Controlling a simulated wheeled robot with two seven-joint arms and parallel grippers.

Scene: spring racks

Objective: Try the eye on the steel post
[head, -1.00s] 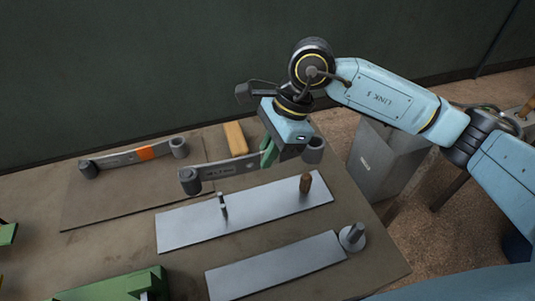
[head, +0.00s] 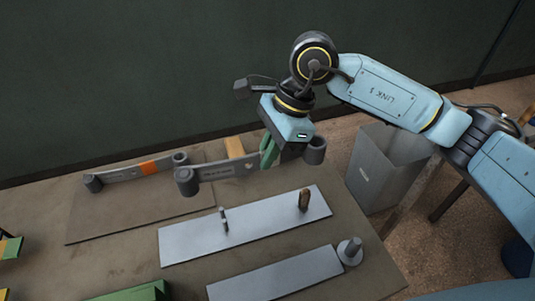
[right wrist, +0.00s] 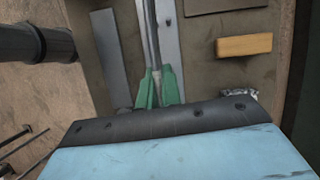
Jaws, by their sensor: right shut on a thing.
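In the right wrist view the fingers (right wrist: 157,88) pinch the spring (right wrist: 150,35), seen edge-on. A thin steel post (head: 224,219) and a brown post (head: 304,200) stand on a pale plate (head: 265,228), below the spring in the picture. Both eyes are apart from these posts. My left gripper is not in view.
Another spring (head: 122,174) with an orange band lies on a brown board (head: 110,222). A yellowish block (head: 235,148) is behind the held spring. A grey plate (head: 280,275) and a round-based post (head: 350,251) are near the front. A grey bin (head: 378,175) stands right.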

